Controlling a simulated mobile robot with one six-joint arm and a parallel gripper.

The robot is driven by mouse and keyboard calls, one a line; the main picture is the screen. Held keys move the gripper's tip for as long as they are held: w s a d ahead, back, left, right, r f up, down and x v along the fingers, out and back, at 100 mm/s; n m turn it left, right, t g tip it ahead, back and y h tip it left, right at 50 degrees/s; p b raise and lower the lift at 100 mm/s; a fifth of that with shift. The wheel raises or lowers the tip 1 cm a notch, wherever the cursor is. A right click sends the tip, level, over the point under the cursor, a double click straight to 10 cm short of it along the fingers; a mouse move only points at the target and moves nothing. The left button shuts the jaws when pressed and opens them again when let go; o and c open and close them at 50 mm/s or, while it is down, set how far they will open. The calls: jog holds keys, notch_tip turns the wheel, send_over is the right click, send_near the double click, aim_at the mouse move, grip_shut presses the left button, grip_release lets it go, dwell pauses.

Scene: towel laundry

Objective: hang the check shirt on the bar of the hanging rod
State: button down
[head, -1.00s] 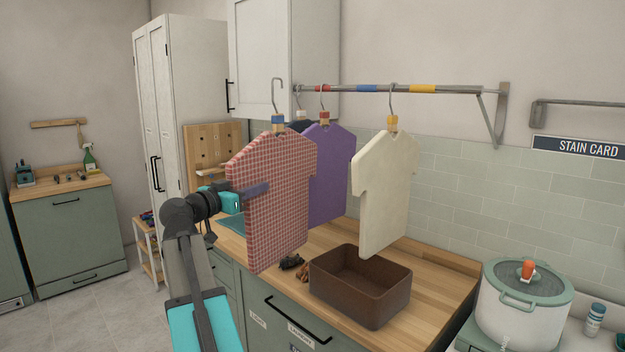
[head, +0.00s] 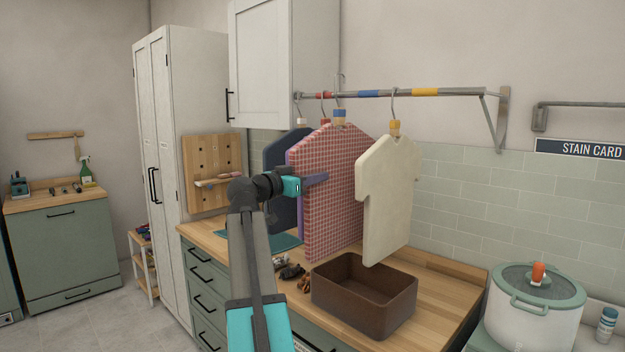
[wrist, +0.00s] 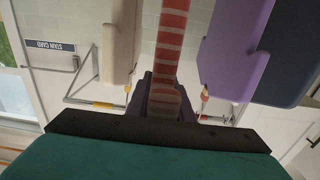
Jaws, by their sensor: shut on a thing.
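The check shirt (head: 330,220), red and white, hangs upright from its hanger in my gripper (head: 314,180), which is shut on its near side edge. In the wrist view, upside down, the shirt (wrist: 170,45) is seen edge-on between the fingers (wrist: 172,105). Its hook (head: 339,82) rises above the bar (head: 440,92) of the hanging rod, between the red and blue bands. I cannot tell whether the hook touches the bar or is in front of or behind it. The shirt stands between the cream shirt and the purple shirt.
The cream shirt (head: 388,205) hangs close on the right. The navy shirt (head: 280,155) and the mostly hidden purple shirt (wrist: 235,55) hang on the left. A brown bin (head: 365,300) stands on the wooden counter (head: 440,285) below. A wall cabinet (head: 265,65) borders the bar's left end.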

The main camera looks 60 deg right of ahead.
aim_at(348, 178)
jog(key=shift+d, duration=0.1)
jog(key=shift+p+x, duration=1.95)
jog(key=shift+x, duration=3.8)
jog(key=shift+p+x, duration=1.35)
jog(key=shift+x, duration=0.75)
jog(key=shift+f+b, duration=1.45)
jog(key=shift+b, duration=0.75)
jog(key=c, duration=1.5)
grip_release()
jog(key=shift+f, duration=0.1)
